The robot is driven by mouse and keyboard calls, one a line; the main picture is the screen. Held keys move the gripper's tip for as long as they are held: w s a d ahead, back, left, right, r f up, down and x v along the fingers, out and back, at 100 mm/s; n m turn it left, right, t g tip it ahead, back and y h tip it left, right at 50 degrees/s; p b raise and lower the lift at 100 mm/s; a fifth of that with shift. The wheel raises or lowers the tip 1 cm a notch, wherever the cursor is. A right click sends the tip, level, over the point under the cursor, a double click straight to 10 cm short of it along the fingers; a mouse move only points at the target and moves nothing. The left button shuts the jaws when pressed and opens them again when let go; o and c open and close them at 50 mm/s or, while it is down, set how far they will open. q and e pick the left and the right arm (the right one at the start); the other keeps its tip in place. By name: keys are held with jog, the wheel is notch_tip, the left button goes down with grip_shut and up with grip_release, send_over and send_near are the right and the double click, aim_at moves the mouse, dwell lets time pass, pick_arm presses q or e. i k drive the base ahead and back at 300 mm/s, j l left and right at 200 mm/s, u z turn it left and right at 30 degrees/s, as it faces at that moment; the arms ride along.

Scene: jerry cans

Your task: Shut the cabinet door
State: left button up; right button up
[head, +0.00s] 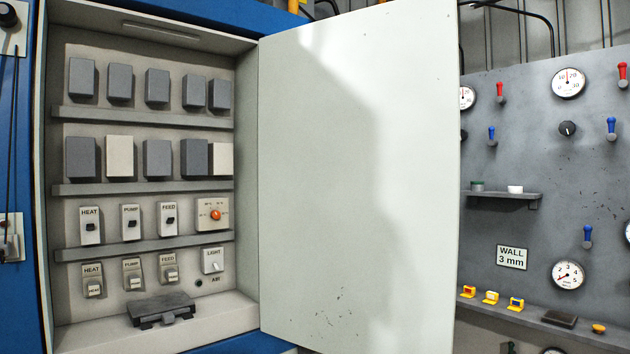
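The cabinet (246,150) is at the left, a pale box set in a blue surround. Its door (340,180) is a flat pale grey panel hinged on the cabinet's right side. The door stands wide open, swung out to the right, and its free edge is at the right of the panel. Shadow falls across its upper right part. Neither of my grippers shows in the head view.
Inside the cabinet are rows of grey modules (81,79), labelled switches (131,222) and a dark bracket (161,308) on the floor. Right of the door, a grey wall panel (560,150) carries gauges, levers and a small shelf (503,196).

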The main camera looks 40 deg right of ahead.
aim_at(360, 123)
jog(key=l+u, duration=0.3)
jog(key=l, duration=0.15)
jog(key=i+l+u, duration=0.1)
jog(key=l+u, duration=0.15)
jog(key=l, duration=0.25)
jog(key=l+u, duration=0.15)
jog(key=l, duration=0.55)
jog(key=l+u, duration=0.1)
jog(key=l, duration=0.6)
jog(key=k+l+u, duration=0.15)
jog(key=l, duration=0.55)
jog(key=k+l, duration=0.1)
jog(key=l, duration=1.3)
jog(key=k+l, duration=0.15)
jog(key=l, duration=0.55)
